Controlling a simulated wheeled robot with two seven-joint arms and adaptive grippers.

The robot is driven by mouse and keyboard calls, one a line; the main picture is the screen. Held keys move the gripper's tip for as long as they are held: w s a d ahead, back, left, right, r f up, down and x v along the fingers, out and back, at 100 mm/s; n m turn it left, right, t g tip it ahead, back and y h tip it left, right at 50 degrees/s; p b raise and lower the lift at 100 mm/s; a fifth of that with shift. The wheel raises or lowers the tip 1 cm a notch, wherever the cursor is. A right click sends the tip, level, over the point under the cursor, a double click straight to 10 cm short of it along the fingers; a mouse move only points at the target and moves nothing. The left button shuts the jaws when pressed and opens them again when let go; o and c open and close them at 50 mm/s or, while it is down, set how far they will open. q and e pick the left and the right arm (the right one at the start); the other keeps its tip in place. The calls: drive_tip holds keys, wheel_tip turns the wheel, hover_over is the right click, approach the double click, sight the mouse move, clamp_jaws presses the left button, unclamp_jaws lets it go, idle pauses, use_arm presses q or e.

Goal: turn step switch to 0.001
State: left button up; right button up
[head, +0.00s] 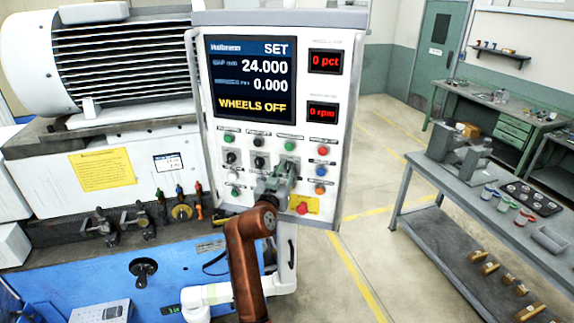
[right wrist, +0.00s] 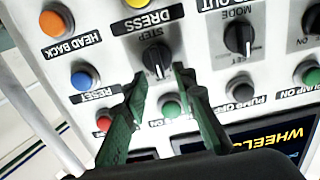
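The step switch (right wrist: 156,60) is a black knob under the upside-down label STEP in the right wrist view. A small light mark shows on its lower edge, but its scale values are too small to read. My right gripper (right wrist: 160,78) is open, its green fingers on either side of the knob's near edge; I cannot tell whether they touch it. In the head view the right gripper (head: 275,182) is in front of the lower panel and covers the step switch. The display (head: 252,80) reads SET, 24.000, 0.000 and WHEELS OFF. My left gripper is not in view.
Close to the step switch are the mode knob (right wrist: 238,38), a yellow dress button (right wrist: 137,3), a blue reset button (right wrist: 82,80) and a green button (right wrist: 171,109). A grinder motor (head: 120,60) stands left of the panel. Open floor and a grey workbench (head: 430,180) lie right.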

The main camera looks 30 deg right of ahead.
drive_tip(key=shift+w+d, duration=0.35)
drive_tip(key=shift+w, duration=0.1)
clamp_jaws()
